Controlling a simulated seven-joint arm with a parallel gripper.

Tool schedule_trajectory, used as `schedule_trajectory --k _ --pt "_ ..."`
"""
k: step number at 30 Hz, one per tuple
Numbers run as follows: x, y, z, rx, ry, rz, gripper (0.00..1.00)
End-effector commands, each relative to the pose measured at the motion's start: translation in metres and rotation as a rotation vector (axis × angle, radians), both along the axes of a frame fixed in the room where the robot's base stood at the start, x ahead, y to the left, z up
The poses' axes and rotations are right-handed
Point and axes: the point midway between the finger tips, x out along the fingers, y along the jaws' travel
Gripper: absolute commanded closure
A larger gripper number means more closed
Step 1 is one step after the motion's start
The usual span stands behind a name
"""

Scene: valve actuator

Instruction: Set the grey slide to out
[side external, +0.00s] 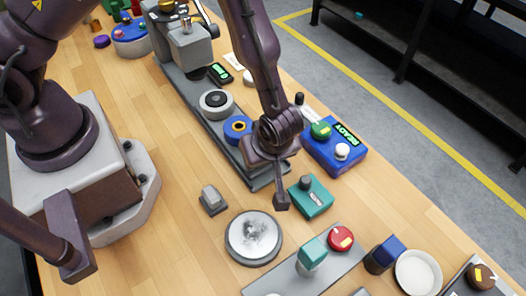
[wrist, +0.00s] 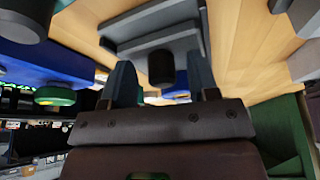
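In the wrist view, a grey stepped piece (wrist: 152,28) with a dark round knob (wrist: 161,68) lies ahead of my gripper (wrist: 162,82). The fingers stand apart on either side of the knob, with visible gaps. I cannot tell the knob's depth between them. My gripper and wrist hide part of this area. I cannot be sure which grey part is the slide, and its setting is not readable.
A blue box (side external: 350,160) with a green button stands right of my wrist. A blue ring (side external: 238,128) sits on the rail. A small grey switch (side external: 212,198) and a round metal plate (side external: 253,238) lie nearby. A grey panel (side external: 285,275) holds a red button. Bare wood lies left of the switch.

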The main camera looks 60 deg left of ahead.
Motion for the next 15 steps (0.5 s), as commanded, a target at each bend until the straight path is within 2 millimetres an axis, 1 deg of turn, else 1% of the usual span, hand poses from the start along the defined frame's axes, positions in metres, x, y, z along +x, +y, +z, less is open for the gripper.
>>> schedule_trajectory --k 5,8,11,15 --pt "0.0 0.001 0.001 0.003 -0.001 0.002 0.45" --pt "0.0 -0.002 0.008 0.002 -0.002 0.005 0.45" --pt "-0.001 -0.008 0.023 0.001 -0.005 0.003 0.45" --pt "-0.003 -0.019 0.052 0.0 -0.006 0.003 0.45"
